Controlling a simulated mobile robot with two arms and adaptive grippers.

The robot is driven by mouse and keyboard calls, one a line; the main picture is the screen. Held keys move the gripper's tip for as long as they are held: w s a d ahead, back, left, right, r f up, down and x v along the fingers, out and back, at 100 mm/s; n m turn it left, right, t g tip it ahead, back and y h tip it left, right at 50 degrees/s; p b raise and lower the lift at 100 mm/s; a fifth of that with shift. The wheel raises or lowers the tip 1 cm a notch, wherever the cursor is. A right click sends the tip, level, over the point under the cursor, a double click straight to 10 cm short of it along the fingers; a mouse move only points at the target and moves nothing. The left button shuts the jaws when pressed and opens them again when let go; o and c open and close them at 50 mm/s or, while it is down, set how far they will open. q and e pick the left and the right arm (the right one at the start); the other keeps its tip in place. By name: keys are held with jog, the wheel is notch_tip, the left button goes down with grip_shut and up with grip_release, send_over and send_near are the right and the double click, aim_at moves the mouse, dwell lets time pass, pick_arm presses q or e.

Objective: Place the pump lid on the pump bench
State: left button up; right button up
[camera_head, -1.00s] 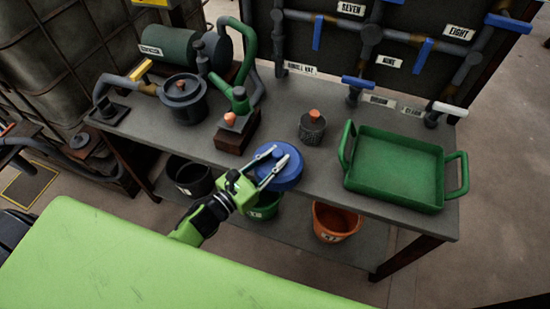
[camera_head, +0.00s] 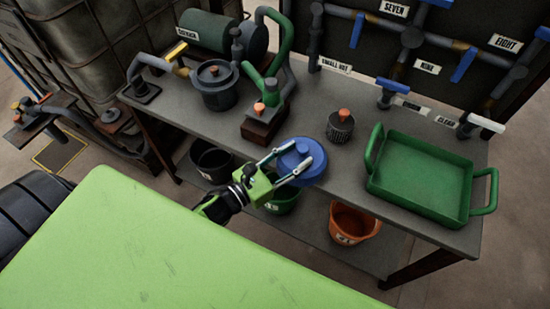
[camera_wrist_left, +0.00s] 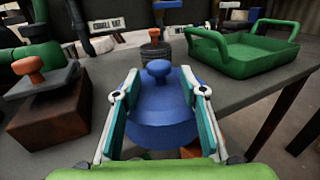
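The pump lid, a round blue lid with a knob on top (camera_head: 309,163), is held level between the two fingers of my left gripper (camera_head: 287,166). In the left wrist view, the blue lid (camera_wrist_left: 160,112) sits between the teal pads of the left gripper (camera_wrist_left: 160,118), which press its sides. It appears raised at the front edge of the grey pump bench (camera_head: 210,120), with the orange bucket partly visible beneath it. The bench top also shows in the wrist view (camera_wrist_left: 240,88). My right gripper is in neither current view.
A green tray (camera_head: 415,205) fills the bench's right end. A dark mesh canister with an orange knob (camera_head: 340,130), a green pump fitting on a block (camera_head: 266,122) and a lidded grey pot (camera_head: 216,88) stand behind. Buckets, one orange (camera_head: 355,225), are on the lower shelf.

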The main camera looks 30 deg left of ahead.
pick_arm(q)
jog(key=b+v, duration=0.1)
jog(key=v, duration=0.9)
